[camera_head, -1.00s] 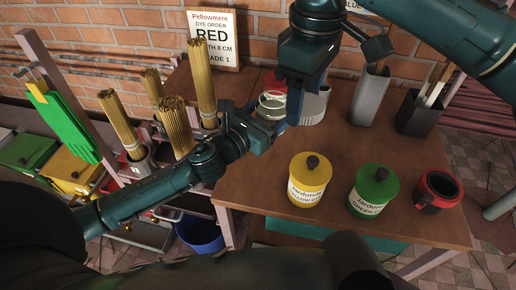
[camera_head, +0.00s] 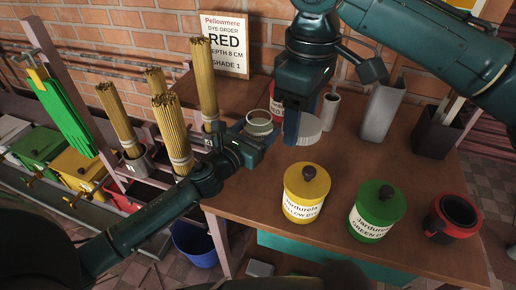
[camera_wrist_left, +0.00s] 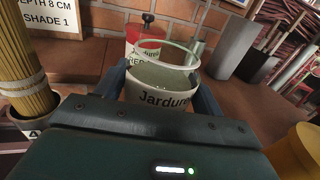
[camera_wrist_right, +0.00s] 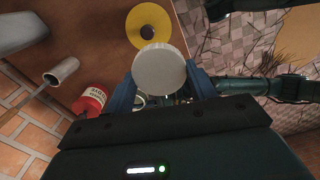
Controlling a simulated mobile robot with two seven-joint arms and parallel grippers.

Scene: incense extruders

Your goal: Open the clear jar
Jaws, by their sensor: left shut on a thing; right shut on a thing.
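The clear jar (camera_head: 258,127) is a see-through pot with a white label and an open rim; no lid is on it. My left gripper (camera_head: 247,139) is shut around its sides. The left wrist view shows the jar (camera_wrist_left: 160,92) upright between the fingers, with the label's start readable. My right gripper (camera_head: 299,122) is shut on a round white lid (camera_head: 309,130), just right of the jar and apart from it. The right wrist view shows the lid (camera_wrist_right: 159,69) gripped between the blue fingers.
A yellow dye jar (camera_head: 304,193), a green dye jar (camera_head: 376,210) and a red-rimmed black pot (camera_head: 453,215) stand along the front of the table (camera_head: 347,160). A red jar (camera_wrist_left: 146,47) stands behind the clear jar. Grey bins (camera_head: 379,108) are at the back right.

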